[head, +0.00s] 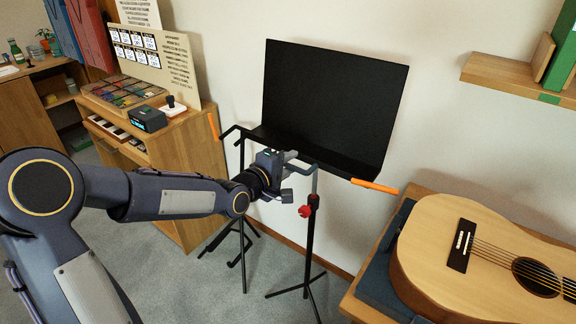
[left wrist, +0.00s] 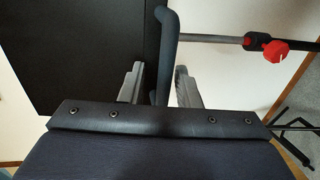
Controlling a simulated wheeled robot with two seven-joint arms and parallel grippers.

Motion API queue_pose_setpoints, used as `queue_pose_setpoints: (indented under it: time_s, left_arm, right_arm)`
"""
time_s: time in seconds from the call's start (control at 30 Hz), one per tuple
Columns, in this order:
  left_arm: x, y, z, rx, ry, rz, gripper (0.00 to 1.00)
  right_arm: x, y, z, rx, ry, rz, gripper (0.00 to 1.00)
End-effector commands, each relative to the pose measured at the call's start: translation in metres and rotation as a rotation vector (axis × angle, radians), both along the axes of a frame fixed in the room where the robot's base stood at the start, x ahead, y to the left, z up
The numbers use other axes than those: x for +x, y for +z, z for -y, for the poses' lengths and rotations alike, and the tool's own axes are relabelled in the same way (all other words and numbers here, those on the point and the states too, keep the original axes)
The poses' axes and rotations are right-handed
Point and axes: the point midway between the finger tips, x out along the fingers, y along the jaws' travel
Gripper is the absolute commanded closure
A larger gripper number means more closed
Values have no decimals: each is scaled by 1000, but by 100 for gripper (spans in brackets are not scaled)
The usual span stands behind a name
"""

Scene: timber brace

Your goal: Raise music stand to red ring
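The music stand has a wide black desk (head: 333,100) on a thin dark pole (head: 310,240) with a tripod foot. A red knob (head: 306,211) sits on the pole below the desk; it also shows in the left wrist view (left wrist: 265,50). A bent grey bar (left wrist: 164,55) joins the top of the pole. My left gripper (head: 286,172) is at this bar, just under the desk. In the left wrist view its two fingers (left wrist: 157,88) stand apart on either side of the bar, with gaps visible. My right gripper is out of view.
A guitar (head: 475,245) lies on a wooden bench at the right. A wooden cabinet (head: 185,190) stands at the left. Orange-tipped bars (head: 375,187) stick out beside the desk. Another thin dark pole (head: 243,265) stands left of the first. The wall is close behind.

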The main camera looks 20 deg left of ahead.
Motion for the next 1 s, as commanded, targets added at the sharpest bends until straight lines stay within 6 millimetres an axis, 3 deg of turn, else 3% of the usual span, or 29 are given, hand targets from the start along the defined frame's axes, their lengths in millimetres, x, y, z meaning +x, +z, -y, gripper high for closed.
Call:
queue_pose_setpoints:
  time_s: [0.3, 0.7, 1.0]
  left_arm:
    - [-4, -1, -2, 1, 0, -6, 70]
    - [-61, 13, -23, 4, 3, -5, 70]
    - [-73, 14, -26, 0, -1, -4, 70]
  right_arm:
    - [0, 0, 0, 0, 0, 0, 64]
    - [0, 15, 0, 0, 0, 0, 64]
    - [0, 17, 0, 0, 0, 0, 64]
